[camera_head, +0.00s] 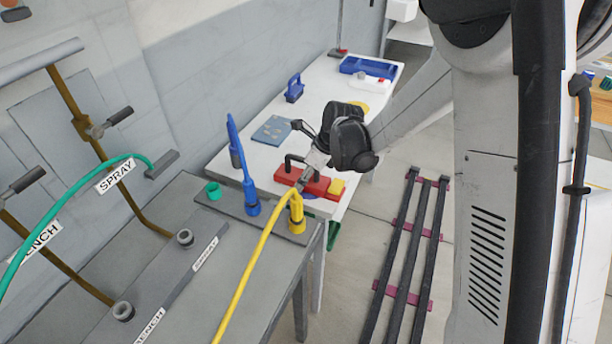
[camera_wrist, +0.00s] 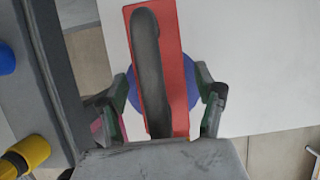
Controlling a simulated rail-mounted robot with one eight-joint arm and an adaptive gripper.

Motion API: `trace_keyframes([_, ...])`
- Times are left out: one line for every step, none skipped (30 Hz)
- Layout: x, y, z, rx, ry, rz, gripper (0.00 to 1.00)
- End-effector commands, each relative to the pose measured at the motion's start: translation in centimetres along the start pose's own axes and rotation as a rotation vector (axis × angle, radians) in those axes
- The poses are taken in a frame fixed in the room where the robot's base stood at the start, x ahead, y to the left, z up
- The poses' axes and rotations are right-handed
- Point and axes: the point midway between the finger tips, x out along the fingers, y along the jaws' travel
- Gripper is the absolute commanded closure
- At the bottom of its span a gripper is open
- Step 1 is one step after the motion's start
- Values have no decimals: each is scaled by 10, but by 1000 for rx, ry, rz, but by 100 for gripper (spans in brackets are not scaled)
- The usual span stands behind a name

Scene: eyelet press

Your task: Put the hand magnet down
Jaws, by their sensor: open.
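The hand magnet, a red block with a dark arched handle, lies on the white table near its front edge in the head view (camera_head: 318,187). In the wrist view the red block (camera_wrist: 182,60) sits over a blue disc (camera_wrist: 189,90), which shows on both sides of it. My gripper (camera_wrist: 163,105) is open, with one finger on each side of the block and visible gaps between. In the head view my gripper (camera_head: 312,165) is at the magnet and partly hides it.
A blue-grey plate (camera_head: 271,130) and a blue handled item (camera_head: 294,90) lie farther back.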

Motion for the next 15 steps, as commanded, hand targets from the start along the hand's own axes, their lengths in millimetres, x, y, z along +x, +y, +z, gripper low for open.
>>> trace_keyframes([-6, 0, 0, 1, 0, 0, 34])
trace_keyframes([-9, 0, 0, 1, 0, 0, 34])
trace_keyframes([-14, 0, 0, 1, 0, 0, 34])
trace_keyframes([-19, 0, 0, 1, 0, 0, 34])
trace_keyframes([-24, 0, 0, 2, 0, 0, 34])
trace_keyframes([-30, 0, 0, 2, 0, 0, 34])
trace_keyframes([-36, 0, 0, 2, 0, 0, 34])
trace_keyframes([-42, 0, 0, 2, 0, 0, 34])
trace_keyframes([-49, 0, 0, 2, 0, 0, 34])
trace_keyframes([-55, 0, 0, 1, 0, 0, 34])
trace_keyframes([-60, 0, 0, 1, 0, 0, 34])
trace_keyframes([-68, 0, 0, 1, 0, 0, 34])
trace_keyframes([-73, 0, 0, 1, 0, 0, 34])
trace_keyframes([-79, 0, 0, 1, 0, 0, 34])
trace_keyframes([-85, 0, 0, 1, 0, 0, 34])
